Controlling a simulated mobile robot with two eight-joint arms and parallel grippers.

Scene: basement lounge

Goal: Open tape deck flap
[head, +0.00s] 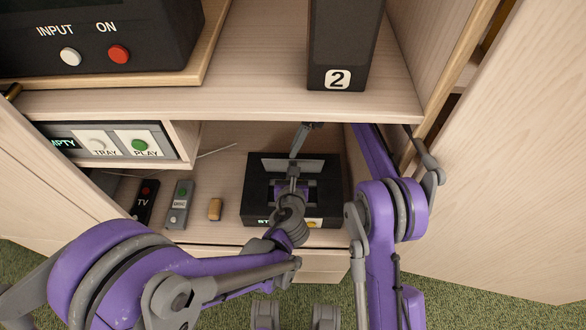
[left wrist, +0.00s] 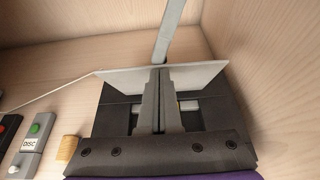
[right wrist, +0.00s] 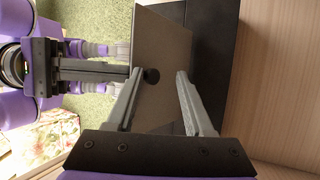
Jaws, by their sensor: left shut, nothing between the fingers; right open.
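The tape deck (head: 333,190) is a low black box on the lower shelf. Its grey flap (head: 275,162) is raised along the back of the deck's top; it also shows in the left wrist view (left wrist: 205,75) and the right wrist view (right wrist: 158,40). My left gripper (head: 293,170) is shut and empty over the deck, its tips close to the flap's front face (left wrist: 160,70); contact is unclear. My right gripper (right wrist: 166,74) is open, reaching in from the right. One grey finger shows behind the flap in the head view; its grip area is partly hidden.
A TV remote (head: 145,200), a DISC remote (head: 179,205) and a small tan cylinder (head: 214,209) lie left of the deck. A disc player (head: 110,142) stands further left. The upper shelf (head: 260,98) overhangs, holding a black speaker (head: 340,45). The cabinet's side wall is close on the right.

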